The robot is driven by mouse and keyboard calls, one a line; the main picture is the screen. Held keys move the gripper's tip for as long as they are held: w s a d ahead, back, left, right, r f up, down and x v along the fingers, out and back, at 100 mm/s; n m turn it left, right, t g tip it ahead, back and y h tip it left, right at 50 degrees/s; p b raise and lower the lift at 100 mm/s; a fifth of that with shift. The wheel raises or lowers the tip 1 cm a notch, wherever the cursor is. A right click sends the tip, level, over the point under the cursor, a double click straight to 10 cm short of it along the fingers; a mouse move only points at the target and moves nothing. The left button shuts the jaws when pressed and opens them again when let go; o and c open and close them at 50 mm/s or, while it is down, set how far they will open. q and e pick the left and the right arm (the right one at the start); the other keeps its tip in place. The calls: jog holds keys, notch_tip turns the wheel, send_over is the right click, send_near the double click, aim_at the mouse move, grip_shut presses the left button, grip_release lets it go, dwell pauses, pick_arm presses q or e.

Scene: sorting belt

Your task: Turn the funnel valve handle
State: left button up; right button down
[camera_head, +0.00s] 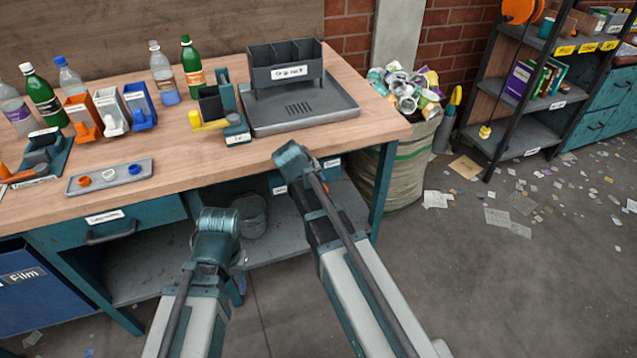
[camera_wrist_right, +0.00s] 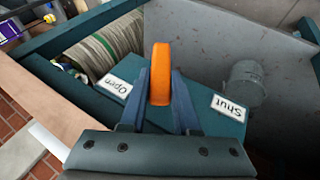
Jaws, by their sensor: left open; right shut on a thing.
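The orange valve handle (camera_wrist_right: 161,58) stands up from a teal plate (camera_wrist_right: 125,72) in the right wrist view. The plate carries an "Open" label (camera_wrist_right: 118,84) on the left and a "Shut" label (camera_wrist_right: 229,108) on the right. The handle sits between the two labels. My right gripper (camera_wrist_right: 160,92) is shut on the handle, one blue finger on each side. In the head view my right arm reaches the table's front edge and hides most of the valve. My left gripper (camera_head: 240,268) is open, low in front of the table, partly hidden by my own wrist.
The wooden tabletop (camera_head: 230,160) holds bottles, small bins, a small parts tray (camera_head: 110,178) and a dark grey tray (camera_head: 330,112) with a compartment box. A lower shelf (camera_head: 150,275) lies underneath. A full sack (camera_head: 410,165) stands right of the table. Floor at right has scattered litter.

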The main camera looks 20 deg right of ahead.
jog(key=a+f+n+t+h+b, duration=0.2)
jog(key=f+h+b, duration=0.3)
jog(key=h+b, duration=0.6)
jog(key=shift+a+f+n+t+b, duration=0.3)
jog(key=shift+a+n+b, duration=0.4)
jog(key=shift+b, duration=5.2)
jog(key=shift+s+d+h, duration=0.1)
jog(key=shift+h, duration=0.2)
jog(key=shift+r, duration=0.1)
jog(key=c, duration=0.6)
grip_release()
jog(key=shift+c, duration=0.2)
